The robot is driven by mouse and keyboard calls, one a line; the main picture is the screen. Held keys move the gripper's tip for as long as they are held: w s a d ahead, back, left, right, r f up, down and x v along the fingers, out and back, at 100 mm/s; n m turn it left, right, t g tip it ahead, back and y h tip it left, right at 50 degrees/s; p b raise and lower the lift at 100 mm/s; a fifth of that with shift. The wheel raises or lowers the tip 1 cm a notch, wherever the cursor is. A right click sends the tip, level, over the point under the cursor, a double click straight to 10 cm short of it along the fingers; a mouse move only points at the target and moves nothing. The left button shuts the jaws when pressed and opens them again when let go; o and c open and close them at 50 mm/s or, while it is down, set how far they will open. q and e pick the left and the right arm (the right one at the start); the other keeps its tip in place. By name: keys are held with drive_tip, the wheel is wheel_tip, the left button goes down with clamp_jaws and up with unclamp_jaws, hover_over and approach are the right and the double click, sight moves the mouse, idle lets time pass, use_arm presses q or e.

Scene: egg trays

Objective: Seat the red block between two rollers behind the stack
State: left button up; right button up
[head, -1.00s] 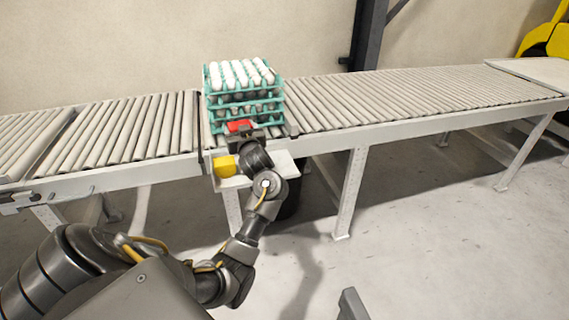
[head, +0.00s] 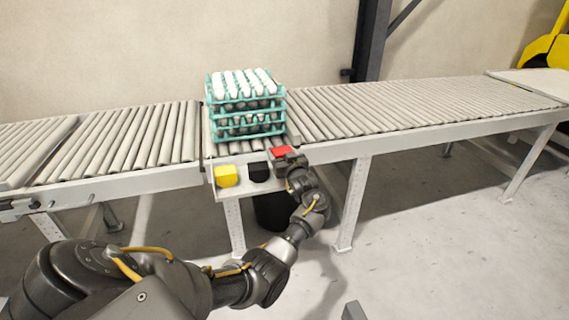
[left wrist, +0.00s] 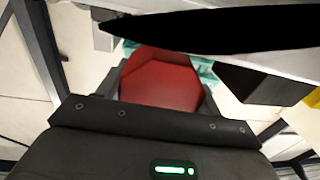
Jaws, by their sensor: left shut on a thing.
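The red block (head: 281,152) is held in my left gripper (head: 287,158), at the front edge of the conveyor, right of the small shelf. The red block also fills the middle of the left wrist view (left wrist: 162,80), between the dark fingers. The stack of teal egg trays with white eggs (head: 247,113) stands on the rollers (head: 215,147), behind and left of the gripper. The rollers directly behind the stack are hidden by it. My right gripper does not show.
A small shelf on the conveyor's front holds a yellow block (head: 227,176) and a black object (head: 259,171). A black bin (head: 272,211) stands below. Bare rollers (head: 400,108) run to the right, and more (head: 120,140) to the left. A dark post (head: 371,40) rises behind.

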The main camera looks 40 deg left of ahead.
use_arm(q)
drive_tip(key=f, duration=0.2)
drive_tip(key=shift+w+d+f, duration=0.2)
drive_tip(key=shift+w+f, duration=0.2)
drive_tip(key=shift+s+f, duration=0.1)
drive_tip(key=shift+f, duration=0.2)
drive_tip(key=shift+f, duration=0.2)
drive_tip(key=o, duration=1.2)
